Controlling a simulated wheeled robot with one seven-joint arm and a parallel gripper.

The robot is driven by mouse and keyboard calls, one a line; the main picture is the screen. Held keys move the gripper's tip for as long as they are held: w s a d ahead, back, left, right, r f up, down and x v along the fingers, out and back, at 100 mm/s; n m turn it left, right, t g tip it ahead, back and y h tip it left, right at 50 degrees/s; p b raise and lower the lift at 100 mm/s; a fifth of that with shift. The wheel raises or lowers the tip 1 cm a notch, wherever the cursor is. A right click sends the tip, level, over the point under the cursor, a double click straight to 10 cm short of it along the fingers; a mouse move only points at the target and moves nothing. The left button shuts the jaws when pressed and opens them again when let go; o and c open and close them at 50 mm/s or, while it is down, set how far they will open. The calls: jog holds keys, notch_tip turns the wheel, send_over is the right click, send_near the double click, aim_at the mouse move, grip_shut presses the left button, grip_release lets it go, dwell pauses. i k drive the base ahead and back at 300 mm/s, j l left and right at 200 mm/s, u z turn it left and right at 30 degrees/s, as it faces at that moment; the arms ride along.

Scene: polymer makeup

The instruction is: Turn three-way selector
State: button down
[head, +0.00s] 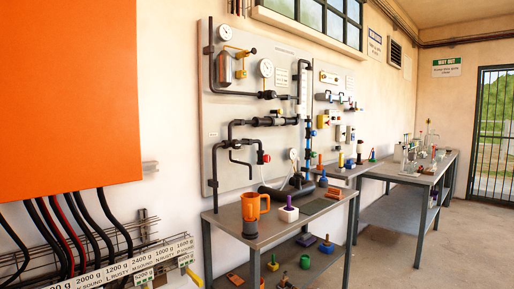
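I cannot pick out the three-way selector for certain at this distance. A pipe panel (222,130) on the wall carries black pipes, gauges and valves, among them a small red knob (265,158). A second panel (345,85) to its right carries several small fittings. One of these is a pale box with yellow and red parts (324,121), too small to read its setting. My gripper is not in view, so its position and state are hidden.
A large orange box (65,95) fills the upper left, with black and red cables below it. A grey bench (230,222) under the panels holds an orange mug (253,207) and small coloured items. Another bench (405,178) with glassware stands farther right. Open floor (410,255) lies at lower right.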

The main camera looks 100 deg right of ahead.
aim_at(236, 145)
jog(key=j+z, duration=0.1)
jog(key=z, duration=0.9)
jog(key=j+z, duration=0.1)
jog(key=z, duration=0.4)
jog(key=k+z, duration=0.1)
jog(key=z, duration=0.85)
jog(key=i+z, duration=0.15)
jog(key=z, duration=0.8)
jog(key=i+z, duration=0.1)
jog(key=z, duration=0.35)
